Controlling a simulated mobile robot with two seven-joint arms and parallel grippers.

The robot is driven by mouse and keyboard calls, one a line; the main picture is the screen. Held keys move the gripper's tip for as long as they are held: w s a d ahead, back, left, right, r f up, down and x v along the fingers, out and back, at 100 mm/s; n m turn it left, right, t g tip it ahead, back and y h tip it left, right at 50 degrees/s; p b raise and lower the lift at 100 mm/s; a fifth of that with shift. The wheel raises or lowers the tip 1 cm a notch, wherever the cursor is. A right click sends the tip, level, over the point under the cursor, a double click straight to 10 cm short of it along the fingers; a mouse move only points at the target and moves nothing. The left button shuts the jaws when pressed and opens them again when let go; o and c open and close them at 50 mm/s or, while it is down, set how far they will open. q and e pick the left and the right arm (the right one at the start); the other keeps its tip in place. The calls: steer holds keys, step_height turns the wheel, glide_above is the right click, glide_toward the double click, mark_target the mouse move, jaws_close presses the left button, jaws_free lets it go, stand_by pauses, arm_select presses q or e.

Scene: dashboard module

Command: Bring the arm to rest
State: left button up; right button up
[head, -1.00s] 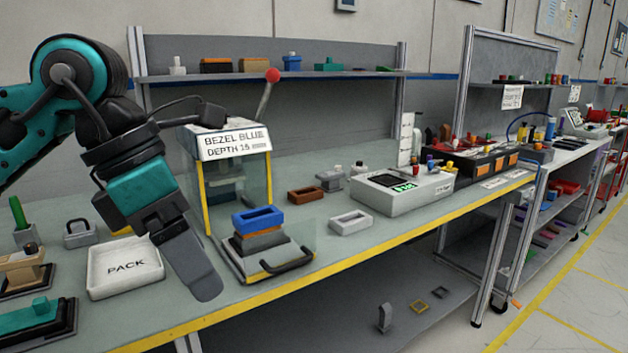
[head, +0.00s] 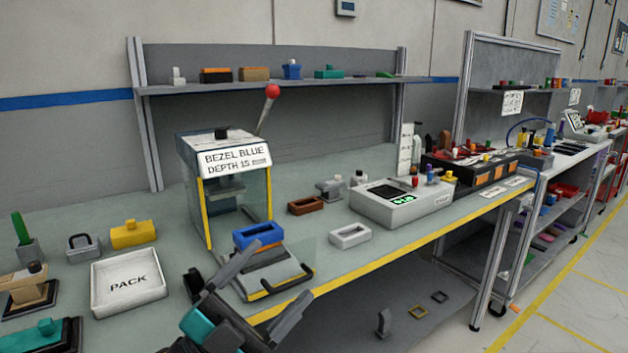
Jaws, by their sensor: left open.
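My left gripper (head: 275,275) is low at the bottom middle of the head view, in front of the bench's front edge. Its two dark fingers are spread apart, with nothing seen between them. A blue bezel (head: 257,234) rests on the fixture in front of the press (head: 205,205), whose sign reads "BEZEL BLUE DEPTH 15". The gripper overlaps the lower left of this fixture in the picture; I cannot tell how far apart they are. My right gripper is not in view.
A white PACK tray (head: 128,284) stands on the left, with a yellow block (head: 133,233) behind it. A brown bezel (head: 306,205), a light grey bezel (head: 350,236) and a white display device (head: 402,203) stand to the right. The press's red-knobbed lever (head: 268,100) stands up.

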arm_select(q)
steer(key=a+f+n+t+y, duration=0.4)
steer(key=a+f+n+y, duration=0.1)
steer(key=f+n+y, duration=0.45)
steer(key=s+a+f+n+g+y, duration=0.2)
steer(key=s+f+n, duration=0.1)
steer(key=f, duration=0.4)
steer(key=s+a+f+n+g+y+p, duration=0.1)
steer(key=s+a+f+n+g+y, duration=0.1)
steer(key=s+f, duration=0.4)
steer(key=s+a+f+n+g+y+p, duration=0.1)
steer(key=s+a+f+n+g+y, duration=0.2)
steer(key=f, duration=0.7)
steer(key=shift+s+n+g+y, duration=0.35)
steer(key=shift+s+n+g, duration=0.3)
steer(key=shift+s, duration=0.1)
